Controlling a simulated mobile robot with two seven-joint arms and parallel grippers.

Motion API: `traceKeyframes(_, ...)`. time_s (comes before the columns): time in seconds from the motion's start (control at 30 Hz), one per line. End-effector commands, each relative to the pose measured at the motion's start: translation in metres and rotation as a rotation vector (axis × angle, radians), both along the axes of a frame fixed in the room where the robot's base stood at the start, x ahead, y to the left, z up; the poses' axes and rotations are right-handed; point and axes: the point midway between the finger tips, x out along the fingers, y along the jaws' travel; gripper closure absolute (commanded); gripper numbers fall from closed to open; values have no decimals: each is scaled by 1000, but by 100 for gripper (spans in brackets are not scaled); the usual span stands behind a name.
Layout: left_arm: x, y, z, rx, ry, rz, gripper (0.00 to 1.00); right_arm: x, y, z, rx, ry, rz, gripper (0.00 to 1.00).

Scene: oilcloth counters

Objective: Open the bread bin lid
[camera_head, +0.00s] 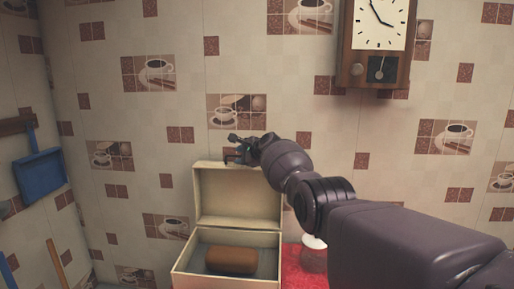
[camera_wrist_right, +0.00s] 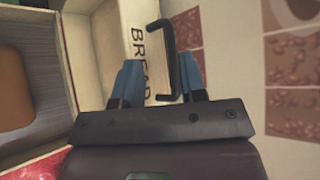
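The cream bread bin (camera_head: 210,277) stands low in the middle of the head view with its lid (camera_head: 238,197) raised upright at the back. A brown loaf (camera_head: 231,260) lies inside the bin. My right gripper (camera_head: 238,149) is at the top edge of the raised lid. In the right wrist view its blue fingers (camera_wrist_right: 158,84) are apart, with the lid's black handle (camera_wrist_right: 171,60) partly between them. I cannot tell whether a finger touches the handle. The lid (camera_wrist_right: 112,70) shows "BREAD" lettering beside the handle. My left gripper is not in view.
A tiled wall (camera_head: 330,130) stands close behind the bin. A wall clock (camera_head: 378,40) hangs at the upper right. A blue dustpan (camera_head: 41,172) hangs at the left. Red oilcloth (camera_head: 300,268) lies right of the bin, beside a partly hidden white object (camera_head: 314,242).

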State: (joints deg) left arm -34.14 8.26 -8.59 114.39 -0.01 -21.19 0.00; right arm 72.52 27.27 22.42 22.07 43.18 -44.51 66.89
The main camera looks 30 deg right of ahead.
Motion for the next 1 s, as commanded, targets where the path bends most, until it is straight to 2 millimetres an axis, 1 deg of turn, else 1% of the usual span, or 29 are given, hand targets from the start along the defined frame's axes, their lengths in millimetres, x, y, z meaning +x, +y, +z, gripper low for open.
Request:
traceKeyframes(0.03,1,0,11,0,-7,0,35,-4,-1,7,1,-2,0,62)
traceKeyframes(0.13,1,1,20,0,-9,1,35,-9,-2,6,1,3,0,62)
traceKeyframes(0.27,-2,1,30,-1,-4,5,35,-17,-5,11,-1,-1,0,62)
traceKeyframes(0.5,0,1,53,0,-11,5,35,-33,-10,15,1,4,0,62)
traceKeyframes(0.83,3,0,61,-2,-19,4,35,-56,-17,24,0,2,0,62)
traceKeyframes(1.0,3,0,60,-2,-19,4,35,-68,-21,29,0,2,0,62)
